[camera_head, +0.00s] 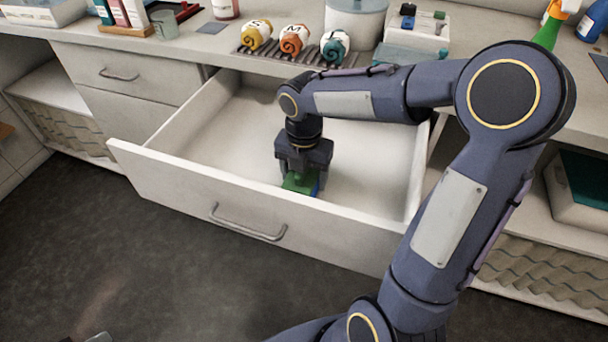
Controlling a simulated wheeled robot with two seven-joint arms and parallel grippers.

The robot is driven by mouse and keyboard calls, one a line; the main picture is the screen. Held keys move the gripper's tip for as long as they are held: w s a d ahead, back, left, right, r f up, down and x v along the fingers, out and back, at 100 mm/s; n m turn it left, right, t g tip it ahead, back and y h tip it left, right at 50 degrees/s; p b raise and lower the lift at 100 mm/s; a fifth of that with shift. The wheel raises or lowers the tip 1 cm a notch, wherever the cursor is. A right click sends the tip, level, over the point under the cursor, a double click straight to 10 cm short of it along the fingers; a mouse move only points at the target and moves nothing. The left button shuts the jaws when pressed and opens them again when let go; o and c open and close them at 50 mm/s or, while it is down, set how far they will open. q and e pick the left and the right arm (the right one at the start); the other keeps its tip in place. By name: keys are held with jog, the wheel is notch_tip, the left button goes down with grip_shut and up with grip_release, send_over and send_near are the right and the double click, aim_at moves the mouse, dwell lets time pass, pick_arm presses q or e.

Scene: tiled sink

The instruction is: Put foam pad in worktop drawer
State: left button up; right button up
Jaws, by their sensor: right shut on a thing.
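The worktop drawer (170,175) is pulled wide open below the counter, and its inside looks otherwise empty. My right arm reaches over it from the right, and my right gripper (302,184) points down inside the drawer. It is shut on the foam pad (296,183), a small green piece with a bit of blue at its right side. The gripper hides part of the pad. I cannot tell whether the pad touches the drawer floor.
On the worktop stand rolled cloths (295,39) on a dark rack, a white canister (356,22), a box with small items (416,32) and a green spray bottle (551,25). A closed drawer (130,72) is at left. Free room surrounds the gripper inside the open drawer.

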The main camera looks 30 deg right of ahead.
jog(key=shift+f, duration=0.15)
jog(key=o, duration=1)
notch_tip(320, 180, up, 12)
jog(key=p, duration=0.3)
jog(key=shift+r, duration=0.25)
jog(key=shift+p, duration=0.35)
